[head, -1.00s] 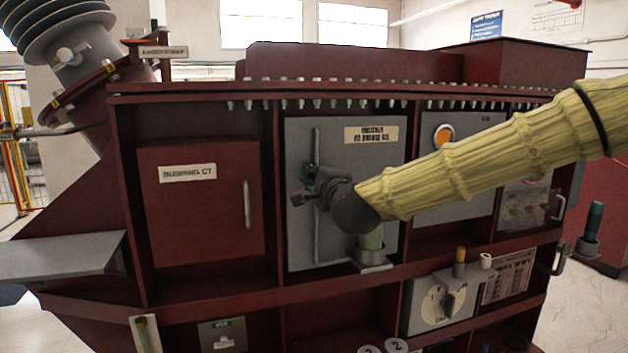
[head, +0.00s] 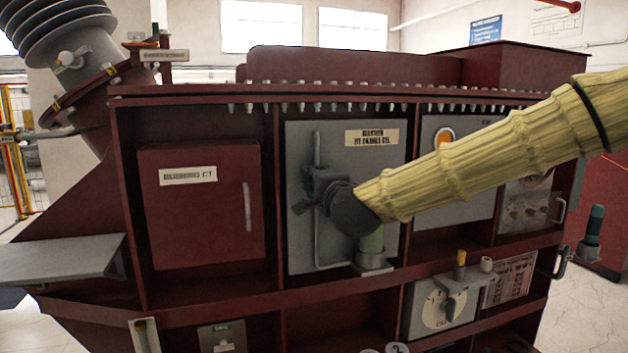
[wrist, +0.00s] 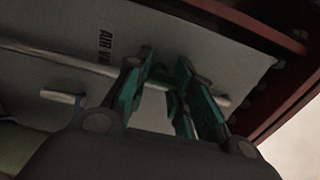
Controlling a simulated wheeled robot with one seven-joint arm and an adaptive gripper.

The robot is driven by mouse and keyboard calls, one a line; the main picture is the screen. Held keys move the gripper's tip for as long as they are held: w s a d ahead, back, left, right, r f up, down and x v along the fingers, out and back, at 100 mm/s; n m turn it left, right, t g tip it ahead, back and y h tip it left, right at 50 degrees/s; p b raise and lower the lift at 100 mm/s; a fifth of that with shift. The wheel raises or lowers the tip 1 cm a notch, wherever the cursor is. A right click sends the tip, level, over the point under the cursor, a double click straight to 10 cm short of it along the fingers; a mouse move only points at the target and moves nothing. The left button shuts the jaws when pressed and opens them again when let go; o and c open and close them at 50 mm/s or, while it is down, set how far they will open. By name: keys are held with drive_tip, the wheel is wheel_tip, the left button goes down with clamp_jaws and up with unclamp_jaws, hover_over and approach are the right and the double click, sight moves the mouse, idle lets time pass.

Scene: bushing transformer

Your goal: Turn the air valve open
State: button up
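My gripper (wrist: 165,80) points at the grey panel (wrist: 60,25) in the wrist view. Its two green-padded fingers stand apart, with a gap between them, and a thin pale pipe (wrist: 50,54) runs across behind or between them. I cannot tell whether they touch it. A label starting "AIR VA" (wrist: 105,45) is printed on the panel. A short pale rod (wrist: 58,96) with a blue part lies left of the fingers; I cannot tell if it is the valve handle. In the head view my gripper (head: 308,193) is in front of the middle panel (head: 300,245), mostly hiding the valve area.
The red transformer cabinet (head: 200,290) fills the view. A closed door with a handle (head: 246,206) is to the left. A dial box (head: 432,308) sits low right, below my arm. A grey shelf (head: 60,262) juts out at the left.

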drive_tip(key=o, duration=0.8)
drive_tip(key=v, duration=1.2)
drive_tip(key=shift+a, duration=0.1)
